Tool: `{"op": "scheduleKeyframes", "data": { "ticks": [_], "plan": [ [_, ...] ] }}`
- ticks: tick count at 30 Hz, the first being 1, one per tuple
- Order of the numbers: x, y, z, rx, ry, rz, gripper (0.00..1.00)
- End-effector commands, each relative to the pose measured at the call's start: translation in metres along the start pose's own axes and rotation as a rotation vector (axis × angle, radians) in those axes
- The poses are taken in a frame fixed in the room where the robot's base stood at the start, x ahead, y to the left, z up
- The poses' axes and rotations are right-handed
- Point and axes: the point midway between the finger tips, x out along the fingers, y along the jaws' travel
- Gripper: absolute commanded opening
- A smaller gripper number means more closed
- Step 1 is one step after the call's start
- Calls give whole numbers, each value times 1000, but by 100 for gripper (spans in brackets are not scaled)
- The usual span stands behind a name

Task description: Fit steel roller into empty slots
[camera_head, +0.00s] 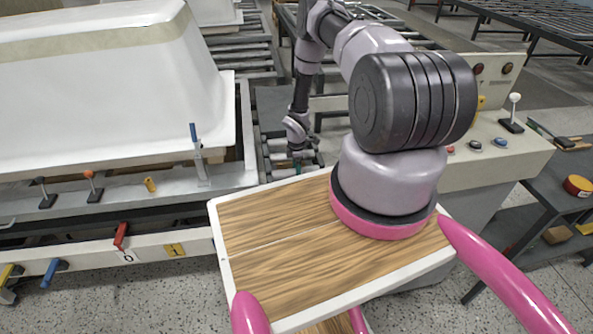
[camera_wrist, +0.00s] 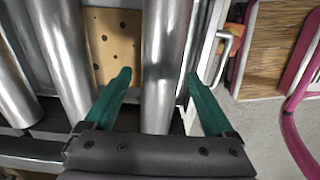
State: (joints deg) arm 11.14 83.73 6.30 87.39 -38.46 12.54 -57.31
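My gripper (camera_head: 297,163) reaches down over a short roller conveyor in the head view, right of the white tub shell. In the wrist view its two green fingers (camera_wrist: 158,74) are spread apart, one on each side of a steel roller (camera_wrist: 160,95). Gaps show between the fingers and this roller, so it is not gripped. Other steel rollers (camera_wrist: 62,50) lie to the left, roughly parallel. A wider gap left of the middle roller shows a tan board with dark holes (camera_wrist: 115,40). The roller ends and any empty slots cannot be made out clearly.
A white tub shell (camera_head: 110,90) stands on a frame with clamps at left. A control console (camera_head: 500,145) with buttons and a lever stands at right. A wood-topped surface with white edges (camera_head: 280,240) lies in front. A metal handle (camera_wrist: 228,50) is right of the fingers.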

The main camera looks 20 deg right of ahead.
Motion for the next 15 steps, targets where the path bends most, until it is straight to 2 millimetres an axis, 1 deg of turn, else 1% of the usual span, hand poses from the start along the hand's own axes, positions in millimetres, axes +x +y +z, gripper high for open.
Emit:
{"op": "scheduleKeyframes", "data": {
  "ticks": [5,8,11,15],
  "plan": [
    [0,0,0,0,0,0,89],
    [-5,0,0,0,0,0,89],
    [-17,1,0,0,0,2,89],
    [-46,2,0,1,0,3,89]
  ]
}}
